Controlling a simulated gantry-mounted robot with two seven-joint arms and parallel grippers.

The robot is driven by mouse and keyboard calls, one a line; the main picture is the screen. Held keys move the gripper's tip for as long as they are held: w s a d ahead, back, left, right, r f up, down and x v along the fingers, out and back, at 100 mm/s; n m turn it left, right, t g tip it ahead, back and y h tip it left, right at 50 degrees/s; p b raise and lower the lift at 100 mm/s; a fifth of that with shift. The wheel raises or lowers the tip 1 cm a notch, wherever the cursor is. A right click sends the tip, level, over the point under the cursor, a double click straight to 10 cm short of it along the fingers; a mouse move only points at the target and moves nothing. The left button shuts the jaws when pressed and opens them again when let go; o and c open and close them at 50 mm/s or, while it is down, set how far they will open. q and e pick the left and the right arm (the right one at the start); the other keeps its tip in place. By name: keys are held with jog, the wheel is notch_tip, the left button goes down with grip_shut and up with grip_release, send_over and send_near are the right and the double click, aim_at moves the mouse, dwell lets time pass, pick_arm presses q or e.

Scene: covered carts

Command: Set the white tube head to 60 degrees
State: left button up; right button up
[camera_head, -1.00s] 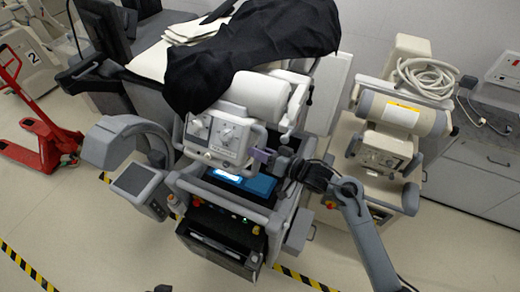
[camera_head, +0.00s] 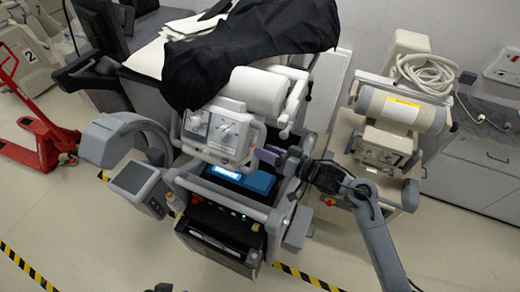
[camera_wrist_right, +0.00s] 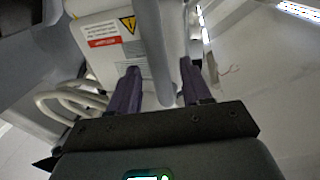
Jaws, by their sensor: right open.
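The white tube head (camera_head: 257,92) is a white cylinder with a knobbed control panel (camera_head: 222,133) and a looped grey-white handle (camera_head: 258,142) at its front. It sits on the middle cart, partly under a black cloth. My right gripper (camera_head: 274,154) is at the right side of the handle with its purple fingers. In the right wrist view my right gripper (camera_wrist_right: 160,78) is open, and a pale bar (camera_wrist_right: 152,45) runs down between its fingers. I cannot tell whether a finger touches the bar. My left gripper is not in view.
The black cloth (camera_head: 255,45) drapes over the cart's back. A second tube unit (camera_head: 400,110) with a coiled hose stands close on the right. A grey C-shaped arm (camera_head: 118,140) and small screen stand left. A red pallet jack (camera_head: 42,140) is farther left.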

jog(key=b+v, duration=0.1)
jog(key=v, duration=0.6)
jog(key=shift+d+b, duration=0.2)
jog(key=shift+b, duration=0.1)
jog(key=shift+s+r, duration=0.1)
jog(key=shift+s, duration=0.05)
